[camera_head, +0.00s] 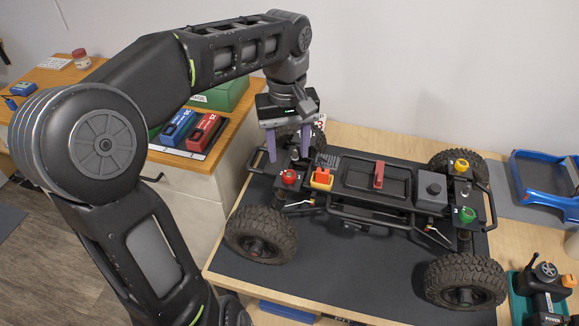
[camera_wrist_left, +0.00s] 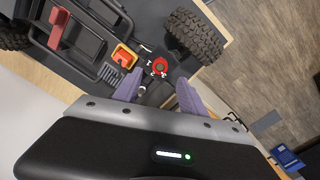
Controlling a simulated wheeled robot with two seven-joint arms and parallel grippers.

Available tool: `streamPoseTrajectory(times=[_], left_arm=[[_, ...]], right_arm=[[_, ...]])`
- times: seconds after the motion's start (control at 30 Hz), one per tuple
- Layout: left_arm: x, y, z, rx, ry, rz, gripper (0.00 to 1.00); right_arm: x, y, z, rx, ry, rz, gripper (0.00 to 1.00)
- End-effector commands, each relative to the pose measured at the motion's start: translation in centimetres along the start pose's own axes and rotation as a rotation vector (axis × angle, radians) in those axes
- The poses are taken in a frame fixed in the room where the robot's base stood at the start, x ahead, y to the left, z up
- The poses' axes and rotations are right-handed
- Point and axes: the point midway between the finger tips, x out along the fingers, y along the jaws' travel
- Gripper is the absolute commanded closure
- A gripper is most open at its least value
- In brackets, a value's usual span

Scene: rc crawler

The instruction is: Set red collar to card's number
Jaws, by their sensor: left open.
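The red collar (camera_head: 289,176) sits on top of a shock tower at the left end of the crawler chassis (camera_head: 345,205). In the left wrist view the red collar (camera_wrist_left: 159,66) has small white marks around it on a dark plate, too small to read. My left gripper (camera_head: 288,152) is open and empty, its purple fingers pointing down above and slightly behind the collar. In the wrist view the left gripper's fingers (camera_wrist_left: 157,84) lie on either side of the collar's line, apart from it. A small white and red patterned piece (camera_head: 320,121), partly hidden by the gripper, may be the card; I cannot read a number.
A yellow collar (camera_head: 461,166) and a green collar (camera_head: 467,214) sit at the chassis's right end. A blue body shell (camera_head: 545,185) lies at the right; a black and teal device (camera_head: 545,285) stands front right. Blue and red cases (camera_head: 205,130) lie on the left cabinet.

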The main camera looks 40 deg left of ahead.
Motion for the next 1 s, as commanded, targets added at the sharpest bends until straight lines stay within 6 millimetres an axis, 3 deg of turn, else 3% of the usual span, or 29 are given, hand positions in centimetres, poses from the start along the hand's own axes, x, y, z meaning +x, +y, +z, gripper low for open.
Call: streamPoseTrajectory(times=[0.3, 0.43, 0.77, 1.0], left_arm=[[4.8, -0.1, 0.1, 0.000, -0.004, -0.001, 0.51], [6.0, 0.0, 0.0, 0.001, -0.001, 0.000, 0.51], [6.5, 0.0, 0.0, 0.001, 0.000, 0.001, 0.51], [6.5, 0.0, 0.0, 0.001, 0.000, 0.001, 0.70]], right_arm=[[-0.4, -0.1, 0.0, 0.001, -0.001, 0.001, 0.64], [-0.5, -0.1, 0.1, 0.001, -0.001, 0.002, 0.64], [-0.5, -0.1, 0.1, 0.001, -0.002, 0.002, 0.64], [-0.5, -0.1, 0.1, 0.001, -0.002, 0.002, 0.64]])
